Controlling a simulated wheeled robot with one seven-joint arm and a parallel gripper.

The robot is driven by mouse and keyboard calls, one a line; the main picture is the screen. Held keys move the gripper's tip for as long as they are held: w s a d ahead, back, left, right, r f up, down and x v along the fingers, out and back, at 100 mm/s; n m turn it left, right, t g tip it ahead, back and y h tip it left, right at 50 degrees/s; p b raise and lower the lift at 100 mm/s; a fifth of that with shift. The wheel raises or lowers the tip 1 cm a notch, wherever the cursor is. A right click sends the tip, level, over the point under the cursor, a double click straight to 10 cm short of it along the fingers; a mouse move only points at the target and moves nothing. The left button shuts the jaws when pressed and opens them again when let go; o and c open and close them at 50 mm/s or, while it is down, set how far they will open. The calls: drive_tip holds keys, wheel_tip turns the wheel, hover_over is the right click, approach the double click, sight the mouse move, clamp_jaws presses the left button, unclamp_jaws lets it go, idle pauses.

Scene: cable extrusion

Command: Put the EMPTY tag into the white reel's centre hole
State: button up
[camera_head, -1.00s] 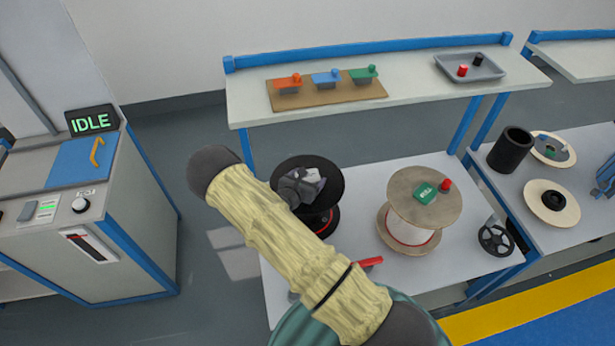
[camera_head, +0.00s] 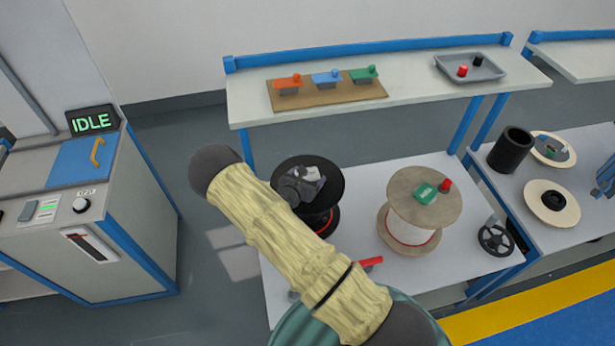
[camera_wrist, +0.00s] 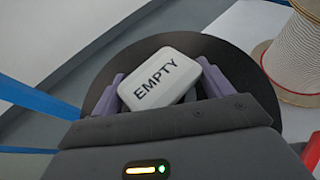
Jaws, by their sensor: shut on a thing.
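My gripper (camera_wrist: 160,88) is shut on the white EMPTY tag (camera_wrist: 158,80), which has dark lettering and lies tilted between the fingers. In the head view, my gripper (camera_head: 301,186) is over the black reel (camera_head: 333,170), and the tag is hard to make out there. The white reel (camera_head: 408,232) stands upright to the right, apart from my gripper, with a tan top flange and white windings. A green tag (camera_head: 426,194) lies about the middle of its flange, and I cannot make out the centre hole. Its windings also show in the wrist view (camera_wrist: 298,55).
A red peg (camera_head: 445,185) stands on the white reel's flange. A black spoked wheel (camera_head: 496,240) is to its right. A red item (camera_head: 371,261) is beside my arm.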

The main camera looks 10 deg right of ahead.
drive_tip(key=shift+s+f+b, duration=0.3)
drive_tip(key=shift+f+b, duration=0.25)
drive_tip(key=shift+f, duration=0.35)
drive_tip(key=o, duration=0.7)
drive_tip(key=shift+s+f, duration=0.1)
drive_tip(key=shift+s+a, duration=0.15)
drive_tip(key=shift+a, duration=0.05)
drive_tip(key=shift+p+v, duration=1.05)
drive_tip(key=shift+v, duration=0.6)
drive_tip(key=shift+w+r+p+v, duration=0.15)
drive_tip(key=shift+p+v, duration=0.25)
drive_tip(key=shift+v, duration=0.4)
drive_tip(key=shift+w+r+p+v, duration=0.15)
drive_tip(key=shift+p+v, duration=0.2)
drive_tip(key=shift+v, duration=0.45)
drive_tip(key=shift+p+v, duration=0.75)
drive_tip(key=shift+v, duration=1.25)
drive_tip(key=shift+f, duration=0.15)
